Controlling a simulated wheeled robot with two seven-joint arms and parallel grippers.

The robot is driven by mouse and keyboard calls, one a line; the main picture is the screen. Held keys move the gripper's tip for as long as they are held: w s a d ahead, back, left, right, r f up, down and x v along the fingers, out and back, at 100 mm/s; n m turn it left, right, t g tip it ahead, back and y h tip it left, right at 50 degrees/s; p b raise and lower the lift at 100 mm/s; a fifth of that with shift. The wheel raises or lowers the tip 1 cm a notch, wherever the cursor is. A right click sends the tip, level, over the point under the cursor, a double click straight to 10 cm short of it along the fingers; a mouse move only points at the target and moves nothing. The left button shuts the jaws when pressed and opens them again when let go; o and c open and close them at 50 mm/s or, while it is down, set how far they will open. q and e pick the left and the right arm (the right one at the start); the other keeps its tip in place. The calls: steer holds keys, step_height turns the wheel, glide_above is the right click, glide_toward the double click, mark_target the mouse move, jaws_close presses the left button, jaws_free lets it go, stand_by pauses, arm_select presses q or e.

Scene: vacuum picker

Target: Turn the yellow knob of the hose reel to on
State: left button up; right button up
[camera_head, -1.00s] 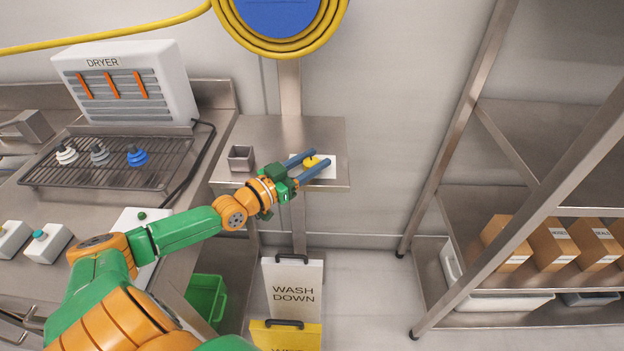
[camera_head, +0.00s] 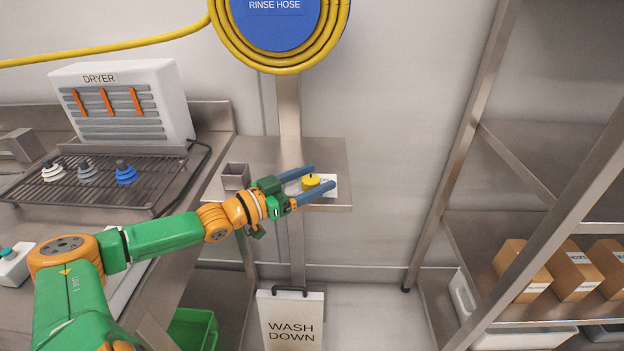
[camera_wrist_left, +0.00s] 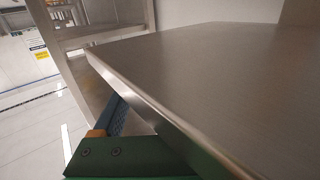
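The yellow knob (camera_head: 311,181) sits on a white plate (camera_head: 329,188) on the small steel shelf under the hose reel. The hose reel (camera_head: 280,40) has a blue disc marked RINSE HOSE and coiled yellow hose. My left gripper (camera_head: 325,177) is open, its two blue fingers on either side of the knob; I cannot tell whether they touch it. In the left wrist view one blue finger (camera_wrist_left: 122,120) shows beside the shelf edge; the knob is not seen there. My right gripper is not in view.
A small grey cup (camera_head: 235,177) stands on the steel shelf (camera_head: 280,152) left of the gripper. The dryer (camera_head: 120,105) and a rack with suction cups (camera_head: 88,182) are at left. A WASH DOWN sign (camera_head: 291,322) stands below. Shelving (camera_head: 550,150) is at right.

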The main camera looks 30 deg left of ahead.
mark_target(304, 184)
arm_select(q)
steer(key=shift+s+r, duration=0.1)
steer(key=shift+p+v, duration=0.85)
steer(key=shift+v, duration=0.15)
steer(key=p+v, duration=0.4)
steer(key=shift+r, duration=0.2)
steer(key=shift+s+a+f, duration=0.2)
steer(key=shift+s, duration=0.2)
steer(key=shift+f, duration=0.1)
